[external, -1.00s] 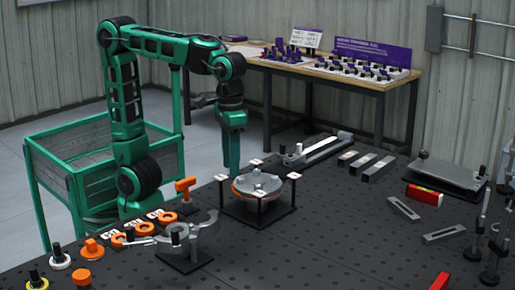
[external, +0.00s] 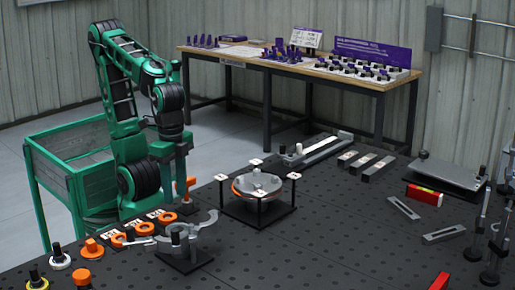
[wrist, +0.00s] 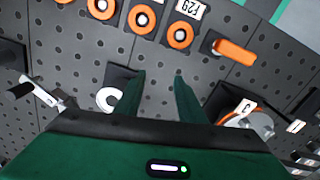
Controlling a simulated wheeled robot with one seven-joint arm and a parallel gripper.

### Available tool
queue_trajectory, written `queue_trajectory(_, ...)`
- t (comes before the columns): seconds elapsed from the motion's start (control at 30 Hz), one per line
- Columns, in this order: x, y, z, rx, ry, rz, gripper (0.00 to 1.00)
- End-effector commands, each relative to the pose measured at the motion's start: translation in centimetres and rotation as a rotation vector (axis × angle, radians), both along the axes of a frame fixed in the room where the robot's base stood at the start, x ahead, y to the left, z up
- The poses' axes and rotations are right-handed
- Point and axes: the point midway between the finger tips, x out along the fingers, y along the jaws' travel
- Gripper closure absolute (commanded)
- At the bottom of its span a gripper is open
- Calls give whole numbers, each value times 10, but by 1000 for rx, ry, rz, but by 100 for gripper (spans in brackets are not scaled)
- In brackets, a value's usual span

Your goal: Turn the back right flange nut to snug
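The flange (external: 258,183) is a round grey disc over an orange ring, on a black square base (external: 285,212) with posts and small white tags at its corners. Its nuts are too small to tell apart. Part of the flange (wrist: 262,122) shows at the right of the wrist view, with a white tag marked C in front. An orange T-handled tool (external: 190,183) stands left of the flange. It shows at the upper right in the wrist view (wrist: 234,52). My gripper (wrist: 160,76) is open, with bare table between its fingers, beside the tool and apart from it.
Orange rings (external: 145,228) with label cards lie at left. Metal bars (external: 372,170) and a red level (external: 425,195) lie at right. Perforated table is clear at front centre.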

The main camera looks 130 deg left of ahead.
Motion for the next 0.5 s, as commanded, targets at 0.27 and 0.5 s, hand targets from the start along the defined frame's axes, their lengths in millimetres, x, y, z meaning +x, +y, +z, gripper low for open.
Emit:
queue_trajectory(0.27, -35, -25, -22, 2, 2, -256, 64)
queue_trajectory(0.5, -61, -39, -38, 5, 4, -439, 64)
